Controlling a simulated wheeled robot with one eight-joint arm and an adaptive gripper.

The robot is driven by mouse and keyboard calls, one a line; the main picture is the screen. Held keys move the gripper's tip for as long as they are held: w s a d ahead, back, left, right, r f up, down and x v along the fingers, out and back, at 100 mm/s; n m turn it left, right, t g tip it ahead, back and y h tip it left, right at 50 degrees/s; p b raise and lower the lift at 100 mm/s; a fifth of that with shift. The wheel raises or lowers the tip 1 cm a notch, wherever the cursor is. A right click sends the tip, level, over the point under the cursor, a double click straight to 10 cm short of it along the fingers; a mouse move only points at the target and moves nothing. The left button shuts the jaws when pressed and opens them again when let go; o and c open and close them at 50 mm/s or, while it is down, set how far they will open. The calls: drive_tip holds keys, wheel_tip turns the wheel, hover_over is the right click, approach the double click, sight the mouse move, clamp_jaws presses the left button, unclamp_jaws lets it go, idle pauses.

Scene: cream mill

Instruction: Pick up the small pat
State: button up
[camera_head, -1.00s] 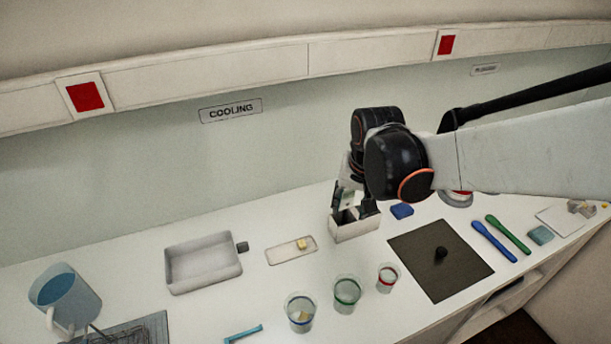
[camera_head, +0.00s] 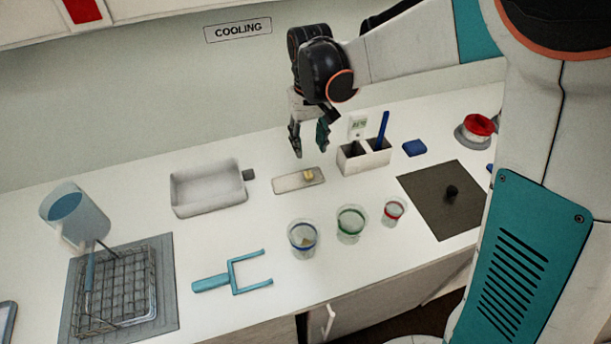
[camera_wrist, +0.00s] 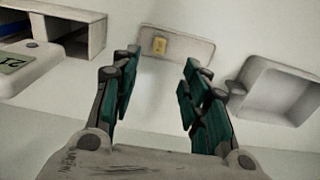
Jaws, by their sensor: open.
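The small pat (camera_head: 308,175) is a little yellow block on a flat, pale rectangular dish (camera_head: 288,184) on the counter. In the wrist view the pat (camera_wrist: 159,45) lies ahead of my fingers, left of the middle between them, on the dish (camera_wrist: 196,50). My gripper (camera_head: 309,154) hangs above the dish with its fingers pointing down. In the wrist view my gripper (camera_wrist: 154,92) is open, its teal finger pads wide apart with nothing between them. The pat is not touched by the fingers.
A white divided box (camera_head: 363,160) with a blue handle stands just right of the dish. A white tray (camera_head: 208,208) is to the left. Cups with blue (camera_head: 303,240), green (camera_head: 351,224) and red (camera_head: 393,212) rims stand in front. A blue fork-like tool (camera_head: 212,283) lies nearer.

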sight(308, 177)
wheel_tip(308, 177, down, 11)
drive_tip(key=b, duration=0.3)
drive_tip(key=shift+w+f+b, duration=0.15)
drive_tip(key=shift+f+b, duration=0.05)
drive_tip(key=shift+b, duration=0.1)
drive_tip(key=shift+r, duration=0.1)
drive_tip(key=shift+c, duration=0.6)
drive_tip(key=c, duration=0.7)
